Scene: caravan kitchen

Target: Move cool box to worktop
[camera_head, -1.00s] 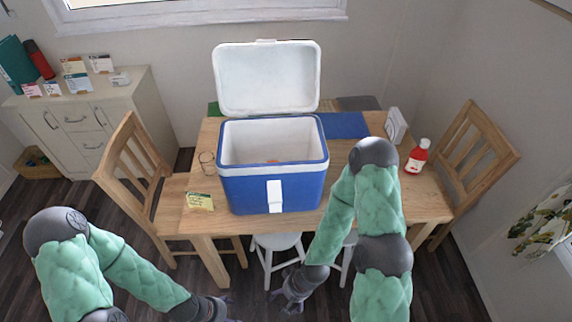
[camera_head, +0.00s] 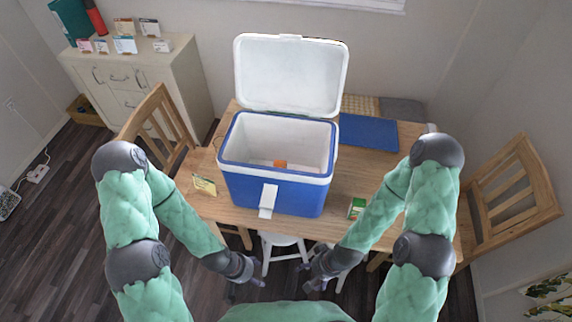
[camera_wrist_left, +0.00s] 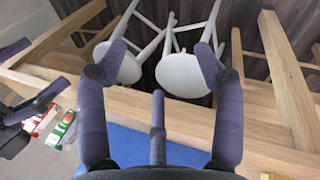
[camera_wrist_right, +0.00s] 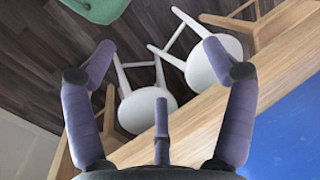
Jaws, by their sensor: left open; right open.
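The cool box (camera_head: 275,192) stands on the wooden table (camera_head: 395,165). It is blue with a white rim, a white front latch, and its white lid (camera_head: 290,75) raised at the back. A small orange thing (camera_head: 280,163) shows inside. My left gripper (camera_head: 260,275) and right gripper (camera_head: 305,277) are low in front of the table's near edge, apart from the box. Both are open and empty, their fingers spread in the wrist views. Blue surfaces, likely the box, show in the left wrist view (camera_wrist_left: 150,148) and right wrist view (camera_wrist_right: 290,130). I cannot identify the worktop.
White stools (camera_head: 283,243) stand under the table's front edge. Wooden chairs stand left (camera_head: 165,125) and right (camera_head: 520,190). A yellow card (camera_head: 204,185) and a green carton (camera_head: 357,208) flank the box. A pale cabinet (camera_head: 140,85) holding cards and a red bottle stands far left.

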